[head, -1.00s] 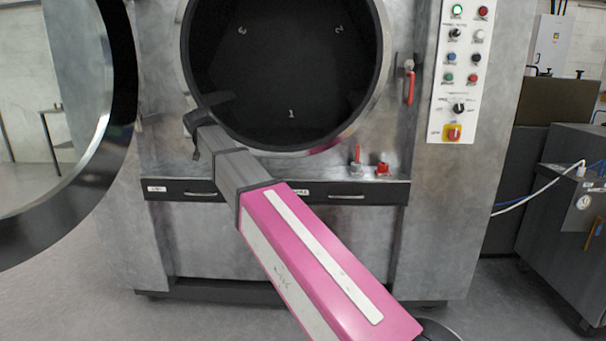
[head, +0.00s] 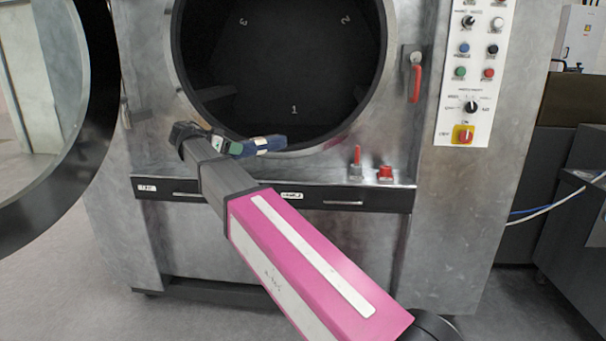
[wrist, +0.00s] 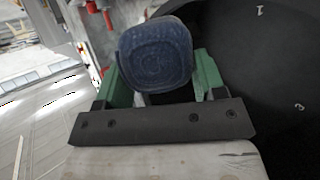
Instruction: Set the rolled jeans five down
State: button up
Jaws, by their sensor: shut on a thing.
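The rolled jeans (head: 258,146) are a dark blue bundle with a pale band, in front of the lower rim of the washer's round opening in the head view. In the wrist view the blue roll (wrist: 155,55) shows end-on between the green fingers. My gripper (head: 228,147) is shut on the roll and holds it at the opening's lower left edge. The washer drum (head: 285,60) is dark inside, with the numbers 1, 2 and 3 marked on its compartments. Whether the roll touches the rim cannot be told.
The round washer door (head: 95,110) stands open at the left. The control panel (head: 473,75) is at the upper right. The drum interior that shows looks empty.

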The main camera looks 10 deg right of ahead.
jog(key=shift+d, duration=0.4)
jog(key=w+d+f, duration=0.2)
jog(key=d+f, duration=0.9)
jog(key=shift+w, duration=0.1)
jog(key=o, duration=1.1)
jog(key=shift+o, duration=0.2)
jog(key=shift+r, duration=0.1)
